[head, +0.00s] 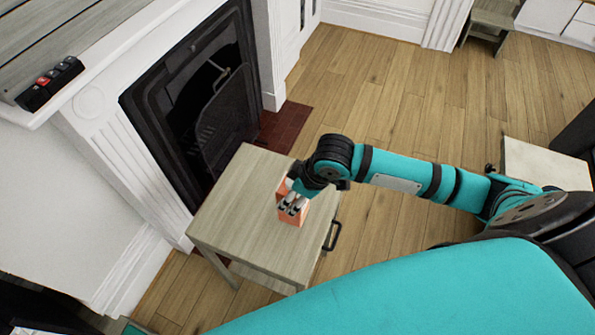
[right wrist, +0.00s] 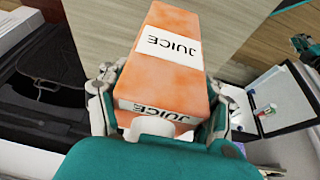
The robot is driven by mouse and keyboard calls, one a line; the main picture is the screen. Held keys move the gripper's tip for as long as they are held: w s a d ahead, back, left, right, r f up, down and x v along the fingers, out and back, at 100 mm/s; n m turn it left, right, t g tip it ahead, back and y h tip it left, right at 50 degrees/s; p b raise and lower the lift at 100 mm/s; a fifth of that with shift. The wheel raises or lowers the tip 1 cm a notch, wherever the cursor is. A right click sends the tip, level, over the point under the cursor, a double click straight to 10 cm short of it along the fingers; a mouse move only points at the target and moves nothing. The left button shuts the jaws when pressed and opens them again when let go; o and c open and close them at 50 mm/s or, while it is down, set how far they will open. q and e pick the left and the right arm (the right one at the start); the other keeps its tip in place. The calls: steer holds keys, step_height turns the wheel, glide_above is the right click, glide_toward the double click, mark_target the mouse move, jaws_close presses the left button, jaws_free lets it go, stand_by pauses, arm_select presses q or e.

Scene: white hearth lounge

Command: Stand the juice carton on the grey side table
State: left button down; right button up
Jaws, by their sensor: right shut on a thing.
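The juice carton (head: 291,216) is orange with a white JUICE label. It is at the right part of the grey side table's top (head: 240,215) in the head view, and I cannot tell whether its base touches the top. The carton fills the middle of the right wrist view (right wrist: 172,75), between the two fingers. My right gripper (head: 292,207) is shut on the carton, coming from above and hiding part of it. It also shows in the right wrist view (right wrist: 160,110). My left gripper is not in view.
A white fireplace (head: 100,120) with a black grate stands at the left, close behind the table. The mantel (head: 95,40) carries a small dark object with a red part (head: 48,80). The table has a dark handle (head: 333,236) on its right side. Wooden floor (head: 400,100) lies open beyond.

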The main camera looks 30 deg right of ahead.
steer(key=w+d+f+p, duration=0.2)
steer(key=w+d+f, duration=0.2)
steer(key=w+d, duration=0.2)
steer(key=shift+w+d+f, duration=0.2)
steer(key=shift+w+f, duration=0.05)
steer(key=shift+w, duration=0.4)
steer(key=shift+f, duration=0.1)
steer(key=o, duration=1.7)
steer(key=v, duration=1.2)
steer(key=shift+b, duration=0.35)
